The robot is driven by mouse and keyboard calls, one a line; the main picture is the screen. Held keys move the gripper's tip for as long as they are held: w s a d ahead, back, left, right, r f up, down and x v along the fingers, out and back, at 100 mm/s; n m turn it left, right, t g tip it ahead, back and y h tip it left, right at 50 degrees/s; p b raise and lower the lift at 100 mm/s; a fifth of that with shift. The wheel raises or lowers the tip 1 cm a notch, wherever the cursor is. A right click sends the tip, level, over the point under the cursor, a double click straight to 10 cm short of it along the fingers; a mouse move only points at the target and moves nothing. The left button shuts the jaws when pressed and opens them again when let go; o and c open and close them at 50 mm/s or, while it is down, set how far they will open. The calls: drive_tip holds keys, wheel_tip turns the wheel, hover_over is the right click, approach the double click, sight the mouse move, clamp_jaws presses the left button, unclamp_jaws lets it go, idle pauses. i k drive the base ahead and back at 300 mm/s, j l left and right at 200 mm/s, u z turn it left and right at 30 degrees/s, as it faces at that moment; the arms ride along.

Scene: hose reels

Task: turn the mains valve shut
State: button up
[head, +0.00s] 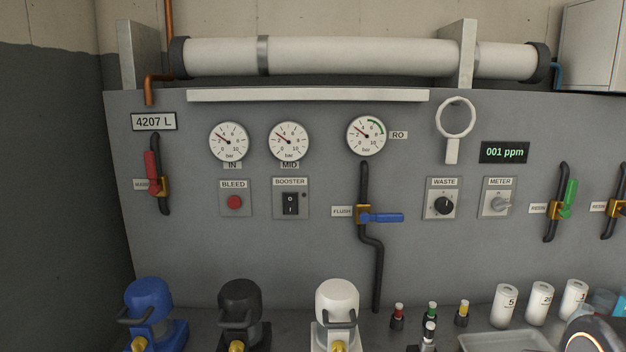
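The mains valve (163,187) is at the left of the grey panel in the head view, with a brass body on a short black pipe. Its red lever (151,165) points up, roughly in line with the pipe. My gripper is not in view; a rounded grey part at the bottom right corner may belong to my arm, but no fingers show.
A flush valve with a blue lever (385,217) sits mid-panel, and a green-levered valve (568,197) at right. Blue (150,312), black (240,315) and white (336,305) housings stand along the front. The panel face before the red lever looks clear.

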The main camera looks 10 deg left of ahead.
sight(154, 189)
drive_tip(key=u, duration=1.65)
